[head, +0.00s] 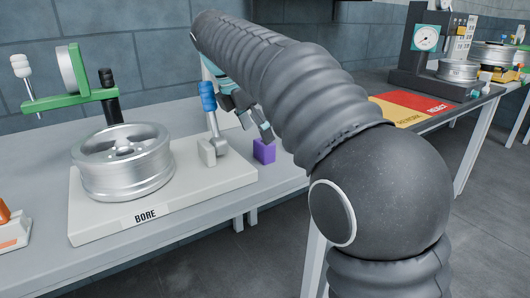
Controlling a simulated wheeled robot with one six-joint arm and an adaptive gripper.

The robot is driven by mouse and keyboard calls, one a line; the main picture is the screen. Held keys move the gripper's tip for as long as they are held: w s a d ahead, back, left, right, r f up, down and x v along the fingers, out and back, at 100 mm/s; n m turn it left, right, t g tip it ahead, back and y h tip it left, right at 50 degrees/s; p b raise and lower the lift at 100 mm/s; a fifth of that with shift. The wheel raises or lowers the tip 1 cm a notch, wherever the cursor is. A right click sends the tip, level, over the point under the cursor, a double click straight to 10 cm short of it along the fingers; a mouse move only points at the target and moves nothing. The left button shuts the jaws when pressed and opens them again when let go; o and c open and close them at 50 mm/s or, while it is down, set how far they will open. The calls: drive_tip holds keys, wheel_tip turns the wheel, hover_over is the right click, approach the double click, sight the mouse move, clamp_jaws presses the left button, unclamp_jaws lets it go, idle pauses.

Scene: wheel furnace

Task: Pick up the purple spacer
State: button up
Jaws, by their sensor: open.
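The purple spacer (264,151) is a small cube on the grey table, just right of the white plate labelled BORE. My gripper (262,133) is at the end of my arm, above and very close to the spacer. Its fingers point down toward the table and are open. My arm hides part of the gripper, and I cannot tell whether a fingertip touches the spacer.
A silver wheel (123,162) lies on the white plate (190,200). A blue-handled tool (209,100) stands by a light block (207,152) close left of my gripper. A green stand (75,98) is behind the wheel. Red and yellow mats (420,102) lie right.

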sight(264, 146)
drive_tip(key=shift+b+x, duration=0.65)
drive_tip(key=shift+x, duration=2)
drive_tip(key=shift+d, duration=0.1)
drive_tip(key=c, duration=1.3)
drive_tip(key=shift+r+p, duration=0.3)
drive_tip(key=shift+r, duration=0.65)
wheel_tip(264, 146, up, 3)
drive_tip(key=shift+f+p, duration=0.25)
drive_tip(key=shift+p, duration=0.1)
drive_tip(key=s+d+r, duration=0.2)
drive_tip(key=s, duration=0.1)
drive_tip(key=s+d+r, duration=0.2)
drive_tip(key=s, duration=0.1)
drive_tip(key=s+d+r, duration=0.2)
drive_tip(key=s+d, duration=0.1)
drive_tip(key=shift+s+r, duration=0.2)
drive_tip(key=shift+r, duration=0.15)
